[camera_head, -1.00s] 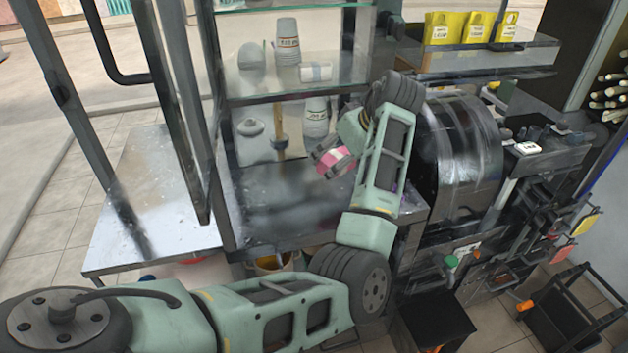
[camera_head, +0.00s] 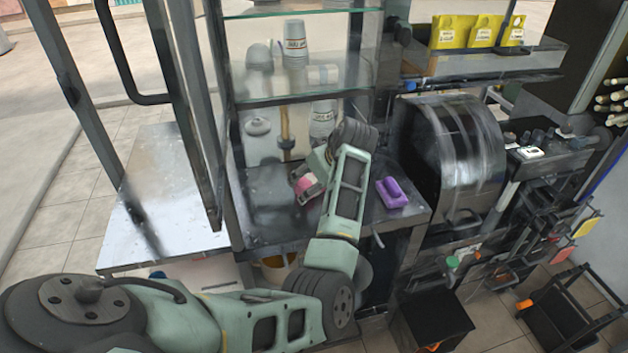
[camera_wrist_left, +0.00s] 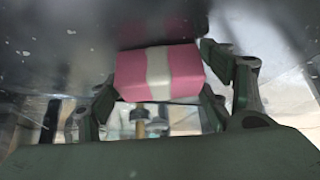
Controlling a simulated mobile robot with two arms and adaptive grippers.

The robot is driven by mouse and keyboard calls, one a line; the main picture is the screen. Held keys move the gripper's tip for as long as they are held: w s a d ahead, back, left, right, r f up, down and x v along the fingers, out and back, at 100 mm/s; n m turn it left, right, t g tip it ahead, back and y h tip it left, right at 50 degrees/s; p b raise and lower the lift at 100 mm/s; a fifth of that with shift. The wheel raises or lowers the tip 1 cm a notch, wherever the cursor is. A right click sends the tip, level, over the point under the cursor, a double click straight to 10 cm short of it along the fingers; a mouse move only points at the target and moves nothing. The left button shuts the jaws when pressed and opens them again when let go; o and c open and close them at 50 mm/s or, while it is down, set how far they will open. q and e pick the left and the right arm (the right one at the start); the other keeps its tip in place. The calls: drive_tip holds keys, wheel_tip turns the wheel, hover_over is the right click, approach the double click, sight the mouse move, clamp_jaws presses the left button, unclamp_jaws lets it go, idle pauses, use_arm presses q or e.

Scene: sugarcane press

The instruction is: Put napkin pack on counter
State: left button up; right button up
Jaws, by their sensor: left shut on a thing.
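The pink and white napkin pack (camera_head: 303,180) is in my left gripper (camera_head: 308,186), over the dark metal counter (camera_head: 275,222). In the left wrist view the pack (camera_wrist_left: 157,72) is a pink block with a white band, and the fingers of my left gripper (camera_wrist_left: 158,85) close on it from both sides. I cannot tell whether the pack touches the counter. The wrist and forearm hide part of the counter. My right gripper is not in view.
A purple object (camera_head: 391,192) lies on the counter to the right of my arm. A glass shelf (camera_head: 300,82) with stacked cups (camera_head: 295,40) stands above the counter. The dark press drum (camera_head: 465,150) is on the right.

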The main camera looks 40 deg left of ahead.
use_arm(q)
drive_tip(key=o, duration=0.7)
drive_tip(key=shift+d+f, duration=0.1)
drive_tip(key=o, duration=0.5)
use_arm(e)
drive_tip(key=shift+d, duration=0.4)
use_arm(q)
drive_tip(key=b+v, duration=0.2)
drive_tip(key=v, duration=1)
drive_tip(key=shift+r, duration=0.25)
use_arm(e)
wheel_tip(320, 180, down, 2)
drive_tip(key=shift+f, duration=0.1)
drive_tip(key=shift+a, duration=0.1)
use_arm(q)
drive_tip(key=shift+f, duration=0.1)
